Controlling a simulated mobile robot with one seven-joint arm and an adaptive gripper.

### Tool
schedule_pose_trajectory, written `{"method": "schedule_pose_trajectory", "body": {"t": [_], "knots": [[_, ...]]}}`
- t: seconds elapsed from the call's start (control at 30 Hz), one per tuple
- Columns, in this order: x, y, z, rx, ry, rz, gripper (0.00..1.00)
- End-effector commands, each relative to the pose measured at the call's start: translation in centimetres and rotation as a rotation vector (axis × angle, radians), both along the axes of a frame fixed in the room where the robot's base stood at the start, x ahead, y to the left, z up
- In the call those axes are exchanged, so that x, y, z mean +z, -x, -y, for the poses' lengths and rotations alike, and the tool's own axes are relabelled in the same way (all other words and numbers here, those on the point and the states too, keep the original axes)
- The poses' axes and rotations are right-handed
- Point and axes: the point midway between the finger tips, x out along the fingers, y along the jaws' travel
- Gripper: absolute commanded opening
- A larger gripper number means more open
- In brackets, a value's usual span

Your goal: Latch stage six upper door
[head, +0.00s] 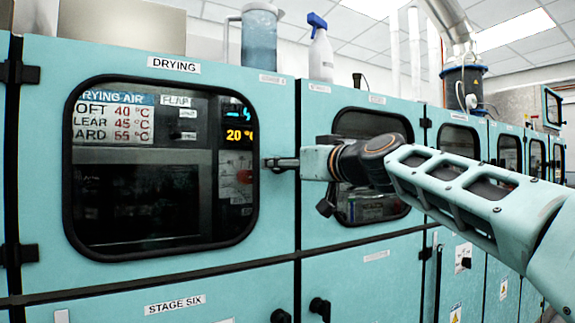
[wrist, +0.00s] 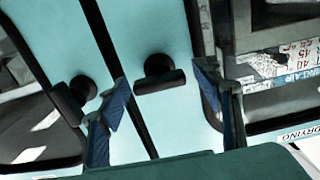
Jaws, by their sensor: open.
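The stage six upper door (head: 275,110) is the teal panel with a large dark window and a DRYING label. It looks closed, flush with its neighbour. In the wrist view its black T-shaped latch handle (wrist: 160,80) sits on the teal door face, right of the dark seam. My gripper (wrist: 161,79) is open, its blue-tipped fingers on either side of this handle; I cannot tell whether they touch it. In the head view my gripper (head: 280,163) is side-on at the door's right edge, and the handle is hard to make out there.
A second black handle (wrist: 83,90) belongs to the neighbouring door, close by my left finger. The neighbouring window (head: 372,125) is partly behind my arm. Lower black knobs (head: 320,308) stick out below. A jug (head: 259,40) and spray bottle (head: 320,55) stand on top.

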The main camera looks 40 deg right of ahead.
Motion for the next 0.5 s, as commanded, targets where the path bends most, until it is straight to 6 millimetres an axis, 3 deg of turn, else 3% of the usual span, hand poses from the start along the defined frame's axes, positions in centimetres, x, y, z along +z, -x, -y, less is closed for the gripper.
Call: {"method": "schedule_pose_trajectory", "body": {"t": [0.27, 0.5], "knots": [[0.00, -0.06, 0.01, 0.000, 0.000, 0.000, 0.58], [0.00, -0.05, 0.00, 0.000, 0.000, 0.000, 0.32]]}}
